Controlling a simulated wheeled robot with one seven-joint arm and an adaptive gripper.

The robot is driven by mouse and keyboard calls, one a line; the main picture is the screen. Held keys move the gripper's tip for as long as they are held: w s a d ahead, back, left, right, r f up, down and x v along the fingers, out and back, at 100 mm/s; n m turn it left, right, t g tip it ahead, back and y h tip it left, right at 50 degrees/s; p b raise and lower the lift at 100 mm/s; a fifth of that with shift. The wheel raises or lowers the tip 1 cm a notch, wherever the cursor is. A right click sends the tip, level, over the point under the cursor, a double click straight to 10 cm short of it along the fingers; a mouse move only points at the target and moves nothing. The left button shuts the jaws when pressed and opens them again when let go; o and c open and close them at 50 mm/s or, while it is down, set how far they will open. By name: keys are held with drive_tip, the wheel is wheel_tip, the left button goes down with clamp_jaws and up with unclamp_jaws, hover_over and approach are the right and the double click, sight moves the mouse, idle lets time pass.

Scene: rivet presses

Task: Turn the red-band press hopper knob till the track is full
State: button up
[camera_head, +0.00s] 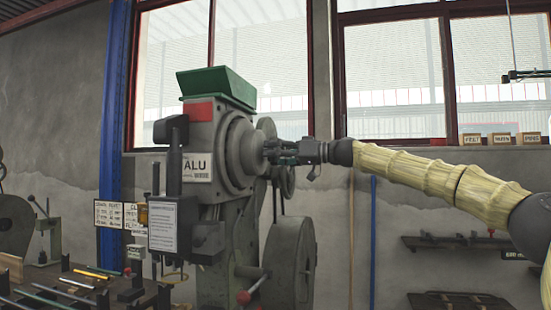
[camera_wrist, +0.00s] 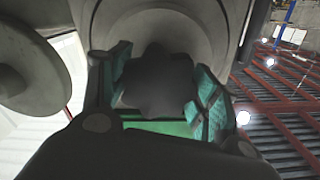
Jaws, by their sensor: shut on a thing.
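The grey press (camera_head: 225,200) carries a red band (camera_head: 198,111), an "ALU" label and a green hopper (camera_head: 217,88) on top. My gripper (camera_head: 272,152) reaches in from the right to the round hub on the press's right side. In the wrist view my gripper (camera_wrist: 160,95) has its teal-padded fingers on both sides of a dark lobed knob (camera_wrist: 157,80), shut on it. The knob sits in front of a round grey housing (camera_wrist: 175,22). In the head view the knob is hidden by the fingers. I cannot make out the track or its fill.
A large flywheel (camera_head: 291,262) stands below my gripper, with a red-balled lever (camera_head: 243,297) beside it. A sign plate (camera_head: 175,226) hangs at the press front. A bench (camera_head: 75,290) with rods is at lower left. Small labelled boxes (camera_head: 500,138) stand on the right sill.

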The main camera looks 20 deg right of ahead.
drive_tip(key=shift+f+n, duration=0.3)
drive_tip(key=o, duration=1)
drive_tip(key=shift+r, duration=0.1)
drive_tip(key=shift+r, duration=0.1)
drive_tip(key=v, duration=1.2)
